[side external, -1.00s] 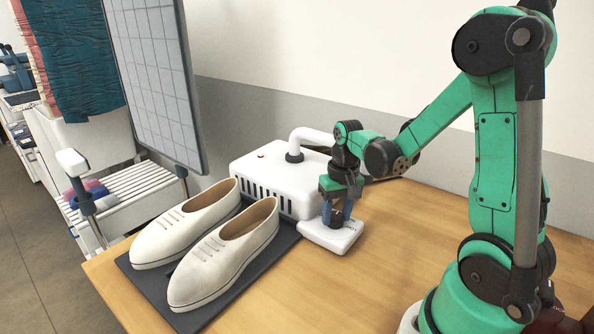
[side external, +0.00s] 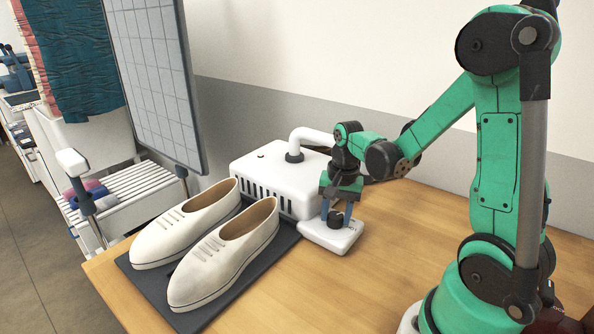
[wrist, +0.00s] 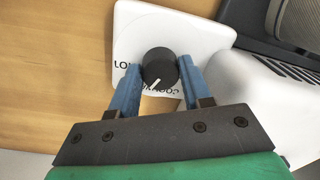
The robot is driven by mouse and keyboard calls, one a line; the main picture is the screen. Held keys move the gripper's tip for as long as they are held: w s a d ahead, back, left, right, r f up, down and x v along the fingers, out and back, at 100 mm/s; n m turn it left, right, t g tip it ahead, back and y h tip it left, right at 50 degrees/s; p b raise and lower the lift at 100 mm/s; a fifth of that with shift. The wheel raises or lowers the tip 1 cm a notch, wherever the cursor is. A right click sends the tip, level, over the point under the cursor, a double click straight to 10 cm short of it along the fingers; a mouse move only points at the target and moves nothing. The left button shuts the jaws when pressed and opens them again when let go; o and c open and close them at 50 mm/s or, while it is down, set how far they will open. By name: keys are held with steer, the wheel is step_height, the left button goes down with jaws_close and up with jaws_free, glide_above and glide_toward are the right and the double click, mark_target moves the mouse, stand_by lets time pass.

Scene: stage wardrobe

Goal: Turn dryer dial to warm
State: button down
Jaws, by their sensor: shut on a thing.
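The dryer's white control box (side external: 341,239) lies on the table beside the white dryer (side external: 270,170). Its round black dial (wrist: 159,66) has a white pointer line, directed toward the lower left in the wrist view. My gripper (wrist: 160,72) is over the box with its blue fingers on either side of the dial, shut on it. In the side view my gripper (side external: 336,208) points down at the dial (side external: 336,220). Printed labels show on the box, starting "LO" at left and another below the dial; the fingers partly cover them, so I cannot read "warm".
A pair of cream shoes (side external: 225,255) stands on a dark mat (side external: 283,239) left of the box. A white pipe (side external: 312,137) rises from the dryer. The wooden table (side external: 400,240) is clear to the right of the box.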

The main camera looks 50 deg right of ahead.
mark_target(337, 216)
stand_by(0.3)
steer(key=shift+c, duration=2)
jaws_free()
steer(key=shift+r, duration=0.1)
steer(key=shift+s+d+r, duration=0.1)
steer(key=shift+r, duration=2.6)
steer(key=a+r+n+t, duration=0.2)
steer(key=a+n+t, duration=0.1)
steer(key=a+n, duration=0.3)
steer(key=a+r+n+t, duration=0.2)
steer(key=a+n+t, duration=0.1)
steer(key=a+n, duration=0.3)
steer(key=shift+a+r+n+t, duration=0.25)
steer(key=shift+a+n+t, duration=0.1)
steer(key=shift+n, duration=0.25)
